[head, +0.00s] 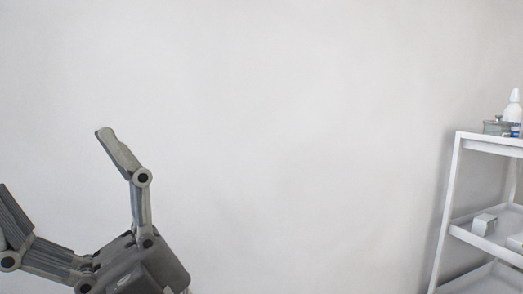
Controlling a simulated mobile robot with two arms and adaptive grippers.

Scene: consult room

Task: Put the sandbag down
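My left gripper (54,161) shows at the lower left of the head view. Its two grey fingers point upward and are spread wide apart, with nothing between them. Its dark body is at the bottom edge, and the rest of the arm is out of frame. No sandbag is visible in this view. My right gripper is not in view.
A white shelf cart (453,190) stands at the right edge against the pale wall (300,120). A white bottle (513,106) and a small metal container (494,127) are on its top. A small box (484,224) sits on a lower shelf.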

